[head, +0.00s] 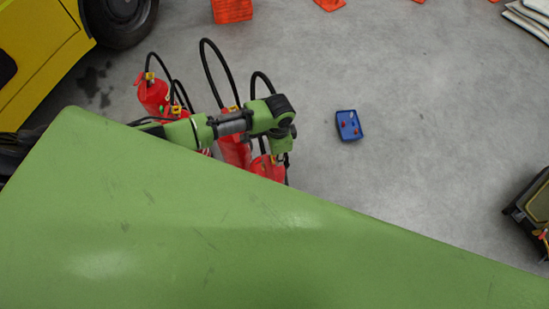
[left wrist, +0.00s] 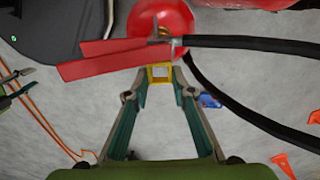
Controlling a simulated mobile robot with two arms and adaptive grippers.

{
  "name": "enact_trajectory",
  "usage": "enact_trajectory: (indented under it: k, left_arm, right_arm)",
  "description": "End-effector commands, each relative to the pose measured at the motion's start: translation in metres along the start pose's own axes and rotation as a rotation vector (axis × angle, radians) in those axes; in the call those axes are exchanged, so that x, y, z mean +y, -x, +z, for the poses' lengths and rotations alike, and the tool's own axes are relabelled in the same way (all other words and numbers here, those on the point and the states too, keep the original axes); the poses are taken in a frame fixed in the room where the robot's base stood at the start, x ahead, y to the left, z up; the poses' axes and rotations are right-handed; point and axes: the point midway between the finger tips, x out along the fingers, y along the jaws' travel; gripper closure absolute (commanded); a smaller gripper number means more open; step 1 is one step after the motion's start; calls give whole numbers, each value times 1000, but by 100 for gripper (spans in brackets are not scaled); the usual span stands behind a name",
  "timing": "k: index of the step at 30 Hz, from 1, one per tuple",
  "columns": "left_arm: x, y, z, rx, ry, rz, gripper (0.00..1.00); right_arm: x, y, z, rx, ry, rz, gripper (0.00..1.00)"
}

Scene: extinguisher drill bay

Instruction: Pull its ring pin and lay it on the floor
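Several red fire extinguishers stand on the floor in the head view, one at the left (head: 152,95) and one near my arm (head: 236,151). In the left wrist view, a red extinguisher (left wrist: 160,17) is seen from above, with red levers (left wrist: 105,62) and a black hose. A yellow square ring pin (left wrist: 160,74) sits at the lever's edge, between the fingertips of my left gripper (left wrist: 161,77). The fingertips appear closed against its two sides. Whether its pin is still in the valve cannot be made out.
A yellow vehicle (head: 40,50) fills the upper left. A dark case (head: 530,215) is at the right. Open floor lies between.

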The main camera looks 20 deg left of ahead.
Motion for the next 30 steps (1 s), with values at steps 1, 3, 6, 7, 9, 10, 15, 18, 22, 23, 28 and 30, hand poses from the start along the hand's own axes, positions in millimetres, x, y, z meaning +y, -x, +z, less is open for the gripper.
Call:
enact_trajectory:
  k: [1, 3, 6, 7, 9, 10, 15, 18, 22, 23, 28, 30]
  left_arm:
    - [0, 0, 0, 0, 0, 0, 100]
    - [0, 0, -1, 0, 0, 0, 100]
    - [0, -1, -4, 1, 0, 1, 100]
    - [0, -1, -5, 1, 0, 1, 100]
    - [0, -1, -9, 3, -1, 0, 100]
    - [0, -1, -10, 3, 0, 0, 100]
    - [0, -1, -17, 1, 0, 0, 100]
    - [0, -1, -20, 1, 0, 0, 100]
    - [0, -1, -25, 1, 0, 0, 100]
    - [0, -1, -26, 1, 0, 0, 100]
    - [0, -2, -34, 1, 0, 0, 100]
    - [0, -2, -36, 1, 0, -1, 100]
  right_arm:
    - [0, 0, 0, 0, 0, 0, 62]
    - [0, 0, 0, 0, 0, 0, 62]
    - [0, -2, 0, 0, 0, 0, 62]
    - [0, -2, 0, 0, 0, 0, 62]
    - [0, -3, 0, 0, 0, 0, 62]
    - [0, -4, 0, 0, 0, 0, 62]
    - [0, -6, 0, 0, 0, 0, 62]
    - [0, -7, 0, 0, 0, 0, 62]
    - [-1, -9, 0, 0, 0, -1, 62]
    - [-1, -9, 0, 0, 0, -1, 62]
    - [-3, -12, 0, 1, -1, -3, 62]
    - [-3, -13, 0, 1, -1, -4, 62]
